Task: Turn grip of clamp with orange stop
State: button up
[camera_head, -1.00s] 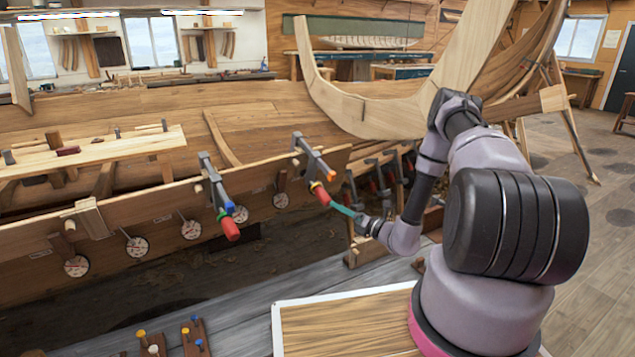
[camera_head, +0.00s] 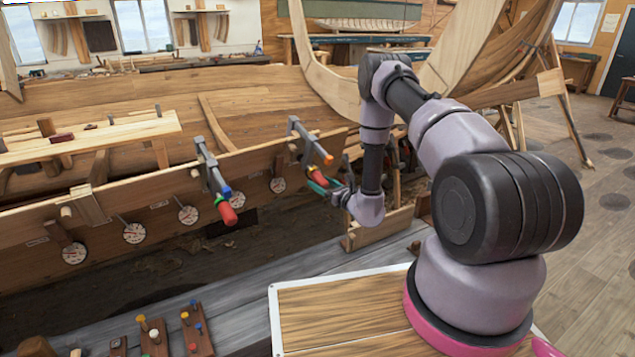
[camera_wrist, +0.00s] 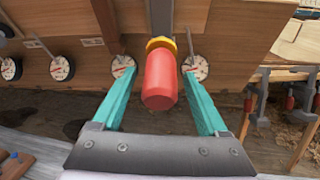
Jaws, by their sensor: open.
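The clamp with the orange stop (camera_head: 327,159) hangs on the hull plank's upper edge, right of the other clamp. Its red grip (camera_wrist: 160,80) with a yellow collar (camera_wrist: 161,43) fills the middle of the wrist view. My gripper (camera_head: 317,180) is at this grip, with its teal fingers open. In the wrist view my gripper (camera_wrist: 162,80) has one finger on each side of the red grip, with gaps showing on both sides. A second clamp with a blue stop (camera_head: 226,190) and red grip (camera_head: 227,214) stands to the left. In the head view my fingers partly hide the orange-stop clamp's grip.
Several round dials (camera_head: 134,233) line the plank below the clamps. Pegs on small brown blocks (camera_head: 197,330) stand on the grey bench at the lower left. More clamps with red grips (camera_wrist: 264,108) show at the right of the wrist view.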

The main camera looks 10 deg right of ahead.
jog(key=shift+x, duration=1.2)
grip_shut()
jog(key=shift+y, duration=0.3)
jog(key=shift+m+g+y, duration=0.3)
jog(key=shift+m+y, duration=0.1)
jog(key=shift+m, duration=0.3)
jog(key=shift+s+a+m+g+y, duration=0.2)
jog(key=shift+m+g+y, duration=0.1)
jog(key=shift+m+y, duration=0.6)
